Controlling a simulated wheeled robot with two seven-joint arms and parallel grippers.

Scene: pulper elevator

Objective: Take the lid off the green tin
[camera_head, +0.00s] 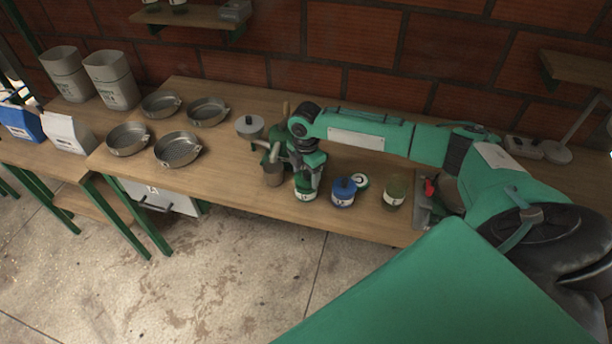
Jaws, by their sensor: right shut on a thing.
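The green tin (305,194) with a white label stands upright on the wooden bench, near its front edge. My right gripper (308,178) points down onto the top of this tin and is shut on its lid. The fingers hide most of the lid, and I cannot tell whether there is a gap between lid and tin. My left gripper is not in view.
A blue tin (343,194) stands just right, with a small green-and-white round thing (360,181) behind it. An olive tin (395,193) stands further right. Several metal pans (178,149) lie further left.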

